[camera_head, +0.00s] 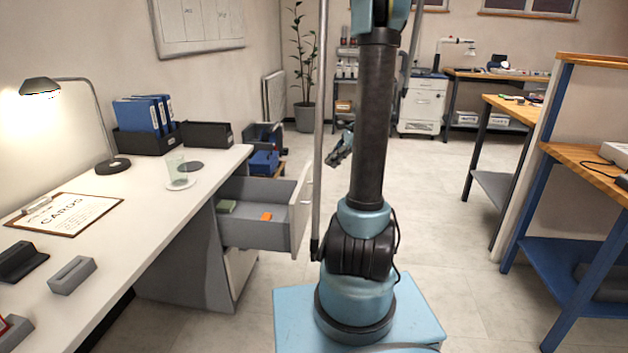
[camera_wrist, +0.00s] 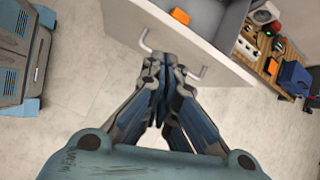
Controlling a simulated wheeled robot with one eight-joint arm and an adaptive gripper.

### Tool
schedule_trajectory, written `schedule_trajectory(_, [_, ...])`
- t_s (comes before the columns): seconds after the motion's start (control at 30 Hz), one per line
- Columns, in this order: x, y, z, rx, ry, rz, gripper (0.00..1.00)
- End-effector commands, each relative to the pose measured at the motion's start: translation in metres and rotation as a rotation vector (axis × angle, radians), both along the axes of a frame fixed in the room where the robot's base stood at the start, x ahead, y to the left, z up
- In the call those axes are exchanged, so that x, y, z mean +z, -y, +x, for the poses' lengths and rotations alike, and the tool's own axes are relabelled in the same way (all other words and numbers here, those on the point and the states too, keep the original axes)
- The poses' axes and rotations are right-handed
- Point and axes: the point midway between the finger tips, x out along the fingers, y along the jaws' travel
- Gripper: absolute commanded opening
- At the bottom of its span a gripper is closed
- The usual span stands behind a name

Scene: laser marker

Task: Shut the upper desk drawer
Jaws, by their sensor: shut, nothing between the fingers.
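The upper drawer (camera_head: 250,235) is pulled out from the grey pedestal (camera_head: 190,265) under the white desk. Its pale front panel (camera_head: 301,212) faces right in the head view and also shows in the wrist view (camera_wrist: 115,22). A green item (camera_head: 227,206) and an orange block (camera_head: 266,216) lie inside. My gripper (camera_wrist: 162,58) is shut and empty, its fingertips over the panel in the wrist view, between the visible ends of the metal handle (camera_wrist: 145,42). The handle's middle is hidden; I cannot tell if they touch. My gripper also shows in the head view (camera_head: 331,160), beyond the drawer.
The desk (camera_head: 150,210) bears a lamp (camera_head: 75,85), binders (camera_head: 145,115), a glass (camera_head: 176,168) and a clipboard (camera_head: 62,213). A low shelf of parts with a blue bin (camera_head: 264,162) stands beyond the drawer. The floor to the right is clear up to the blue-framed workbench (camera_head: 575,240).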

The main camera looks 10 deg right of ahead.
Motion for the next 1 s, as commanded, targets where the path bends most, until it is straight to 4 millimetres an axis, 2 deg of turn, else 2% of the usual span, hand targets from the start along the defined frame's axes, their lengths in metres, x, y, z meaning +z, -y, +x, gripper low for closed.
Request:
schedule_trajectory(0.03, [-0.006,0.009,0.012,-0.039,-0.018,0.027,0.0])
schedule_trajectory(0.2, [-0.024,0.031,0.04,-0.156,-0.084,0.116,0.0])
schedule_trajectory(0.5, [-0.042,0.05,0.061,-0.254,-0.146,0.198,0.0])
schedule_trajectory(0.67, [-0.05,0.045,0.064,-0.259,-0.151,0.203,0.0])
schedule_trajectory(1.0, [-0.088,0.008,0.076,-0.257,-0.15,0.202,0.0])
